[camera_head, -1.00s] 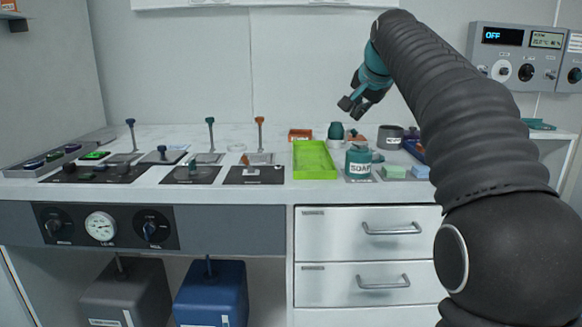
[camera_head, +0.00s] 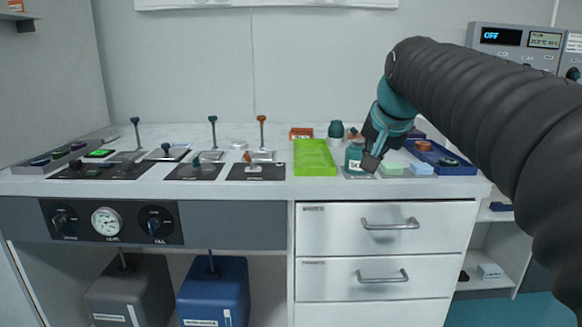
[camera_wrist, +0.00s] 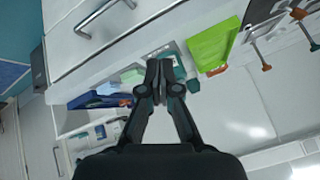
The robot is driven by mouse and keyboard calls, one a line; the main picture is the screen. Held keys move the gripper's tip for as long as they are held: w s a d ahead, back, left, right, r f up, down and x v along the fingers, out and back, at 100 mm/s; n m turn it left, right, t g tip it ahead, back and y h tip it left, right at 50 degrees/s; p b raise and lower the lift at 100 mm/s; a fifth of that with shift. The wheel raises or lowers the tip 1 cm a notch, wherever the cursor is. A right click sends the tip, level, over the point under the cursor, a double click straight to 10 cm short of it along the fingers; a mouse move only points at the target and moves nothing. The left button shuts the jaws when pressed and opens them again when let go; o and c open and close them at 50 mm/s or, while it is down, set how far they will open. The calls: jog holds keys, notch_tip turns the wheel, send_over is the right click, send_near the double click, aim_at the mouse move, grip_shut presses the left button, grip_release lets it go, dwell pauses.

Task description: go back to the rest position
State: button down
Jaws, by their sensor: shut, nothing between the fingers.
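My gripper (camera_head: 371,161) is shut and empty. In the head view it hangs at the right part of the bench, in front of the soap bottle (camera_head: 353,157) and partly hiding it. Whether it touches the bottle I cannot tell. In the wrist view the gripper (camera_wrist: 162,84) has its fingertips together, with the green tray (camera_wrist: 214,46) beyond them to the right. My arm comes in from the right of the head view.
The lime green tray (camera_head: 315,158) lies left of my gripper. Green and blue blocks (camera_head: 392,169) and a blue tray (camera_head: 450,165) lie to the right. Several upright levers (camera_head: 262,133) stand at the left. Drawers (camera_head: 385,232) are below. The space above the bench is open.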

jog(key=s+f+n+g, duration=0.2)
jog(key=s+f+n, duration=0.3)
jog(key=s+f, duration=1.9)
jog(key=shift+s+d+f+h, duration=0.15)
jog(key=shift+s+h, duration=0.15)
jog(key=shift+s, duration=0.75)
